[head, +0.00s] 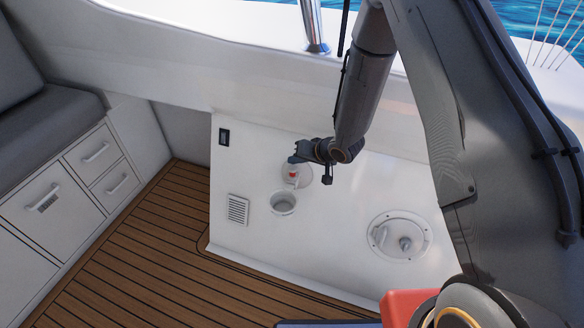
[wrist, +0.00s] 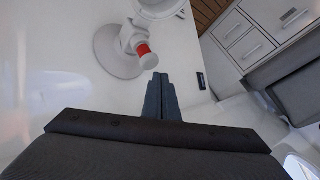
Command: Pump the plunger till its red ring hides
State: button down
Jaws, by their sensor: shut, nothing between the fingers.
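The plunger (head: 293,180) stands out from a round white base on the white panel, and its red ring (head: 292,174) shows. In the wrist view the red ring (wrist: 142,49) is a clear band just behind the plunger's white knob (wrist: 149,61). My gripper (head: 293,158) is just above the plunger in the head view. In the wrist view its dark fingers (wrist: 161,79) are together and empty, with their tips close to the knob. I cannot tell whether they touch it.
A white open cup (head: 284,203) is on the panel just below the plunger. A round hatch fitting (head: 400,236) is to the right, a vent grille (head: 237,209) to the left. White drawers (head: 95,152) and a grey seat stand at far left. The plank floor (head: 150,260) is clear.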

aim_at(295, 169)
jog(key=shift+f, duration=0.2)
jog(key=shift+f, duration=0.25)
jog(key=shift+f+b, duration=0.6)
jog(key=shift+f, duration=0.4)
dwell(1.4)
dwell(0.3)
jog(key=shift+r+p, duration=1.05)
jog(key=shift+r, duration=0.35)
jog(key=shift+r, duration=0.1)
notch_tip(295, 169, up, 5)
jog(key=p, duration=0.4)
